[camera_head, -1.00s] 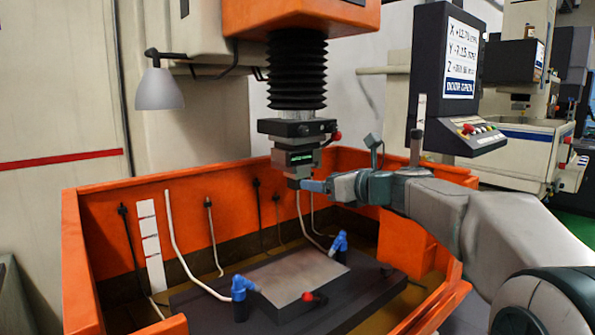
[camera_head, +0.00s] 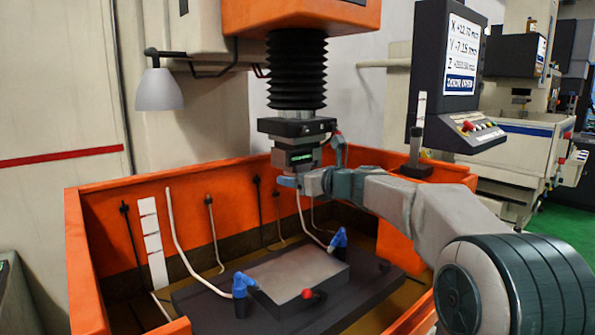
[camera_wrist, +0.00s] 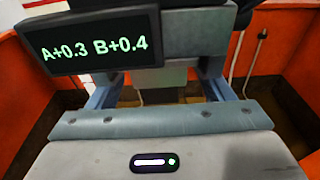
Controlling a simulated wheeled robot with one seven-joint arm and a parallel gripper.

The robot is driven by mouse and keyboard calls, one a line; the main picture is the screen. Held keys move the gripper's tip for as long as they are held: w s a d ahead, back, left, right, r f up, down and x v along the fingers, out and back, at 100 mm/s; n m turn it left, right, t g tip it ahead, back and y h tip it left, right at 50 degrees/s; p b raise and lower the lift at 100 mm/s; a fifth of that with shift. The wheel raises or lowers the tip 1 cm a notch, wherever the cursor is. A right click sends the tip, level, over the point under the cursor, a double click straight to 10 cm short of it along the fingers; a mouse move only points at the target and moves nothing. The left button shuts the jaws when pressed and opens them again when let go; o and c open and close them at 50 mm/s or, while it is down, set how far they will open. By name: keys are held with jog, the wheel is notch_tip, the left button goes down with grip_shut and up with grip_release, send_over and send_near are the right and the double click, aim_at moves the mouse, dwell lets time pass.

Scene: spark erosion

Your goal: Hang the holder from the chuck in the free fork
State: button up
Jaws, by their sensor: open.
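The dark chuck (camera_head: 297,127) hangs under the black bellows, above the tank. The holder (camera_head: 298,158), a grey block with a dark lit display, is up in the chuck. In the wrist view the holder (camera_wrist: 160,75) fills the upper middle, its display reading A+0.3 B+0.4. My gripper (camera_head: 289,181) is at the holder's lower end. In the wrist view my gripper (camera_wrist: 163,92) is open, with a blue-grey finger on each side of the holder's lower block. Contact cannot be told. The free fork cannot be made out.
The orange tank (camera_head: 110,225) surrounds the work area. Below the chuck, a grey workpiece (camera_head: 293,277) lies on a dark table with blue nozzles (camera_head: 241,285) beside it. The control panel (camera_head: 447,75) stands at the right, and a lamp (camera_head: 158,88) hangs at the left.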

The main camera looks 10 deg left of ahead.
jog(key=c, duration=1.3)
jog(key=shift+r, duration=0.1)
jog(key=shift+c, duration=0.8)
jog(key=shift+r, duration=0.1)
jog(key=shift+d, duration=0.1)
jog(key=f+b+v, duration=0.2)
jog(key=b+v, duration=0.1)
jog(key=v, duration=0.9)
jog(key=shift+s+d, duration=0.35)
jog(key=shift+s, duration=0.05)
